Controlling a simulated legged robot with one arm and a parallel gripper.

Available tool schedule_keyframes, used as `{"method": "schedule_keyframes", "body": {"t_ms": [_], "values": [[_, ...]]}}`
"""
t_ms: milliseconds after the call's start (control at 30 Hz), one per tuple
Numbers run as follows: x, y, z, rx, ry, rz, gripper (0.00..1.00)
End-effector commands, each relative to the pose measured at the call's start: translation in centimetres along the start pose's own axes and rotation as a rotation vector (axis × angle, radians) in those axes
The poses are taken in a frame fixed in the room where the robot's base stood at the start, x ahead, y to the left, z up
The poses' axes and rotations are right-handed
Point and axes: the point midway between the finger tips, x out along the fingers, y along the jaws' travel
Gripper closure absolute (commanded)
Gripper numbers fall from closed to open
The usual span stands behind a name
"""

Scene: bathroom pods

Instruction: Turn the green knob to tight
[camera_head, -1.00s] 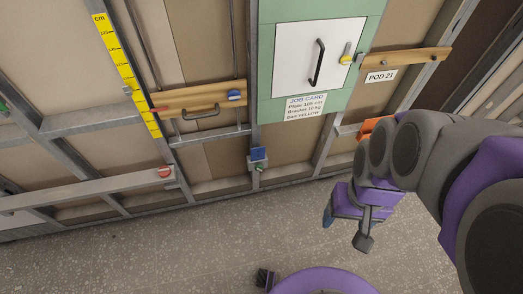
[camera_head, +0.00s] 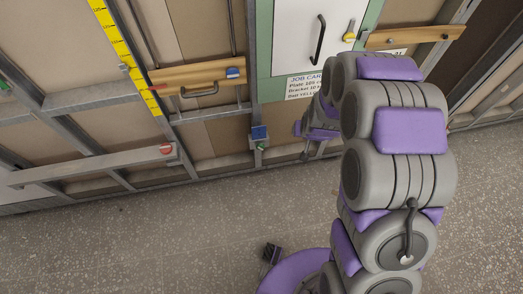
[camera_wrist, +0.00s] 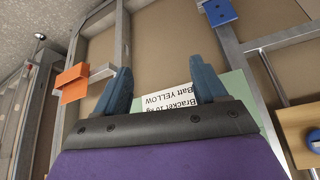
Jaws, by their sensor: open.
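The small green knob (camera_head: 260,146) sits low on the wall frame, just under a blue block (camera_head: 259,132) on a metal post. Its marking and setting are too small to read. The wrist view shows a blue block (camera_wrist: 219,12) at the top but no green knob. My gripper (camera_wrist: 162,86) is open and empty, its two blue fingers apart in front of the wall with the job card (camera_wrist: 170,105) beyond. In the head view my wrist is right of the green knob and apart from it; the fingertips are not clear there.
A red knob (camera_head: 166,149) sits on a rail to the left, and another green knob (camera_head: 4,84) at the far left edge. A white hatch (camera_head: 306,38) is above. An orange bracket (camera_wrist: 72,83) shows in the wrist view. The floor (camera_head: 150,240) in front is clear.

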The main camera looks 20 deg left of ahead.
Motion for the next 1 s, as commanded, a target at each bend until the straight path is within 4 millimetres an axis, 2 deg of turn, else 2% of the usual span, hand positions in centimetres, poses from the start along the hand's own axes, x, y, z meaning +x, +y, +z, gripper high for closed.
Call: {"method": "schedule_keyframes", "body": {"t_ms": [33, 100, 200, 400, 700, 900, 1000], "values": [[1.9, -1.0, 0.4, -0.016, 0.017, 0.0, 0.29], [4.4, -2.4, 0.5, -0.034, 0.055, 0.002, 0.29], [7.6, -4.2, 0.9, -0.063, 0.114, 0.004, 0.29], [13.2, -6.9, 3.0, -0.119, 0.229, 0.0, 0.29], [18.8, -9.1, 8.1, -0.2, 0.414, -0.024, 0.29], [21.6, -11.0, 12.8, -0.278, 0.533, -0.036, 0.29], [22.3, -11.7, 14.8, -0.312, 0.587, -0.045, 0.29]]}}
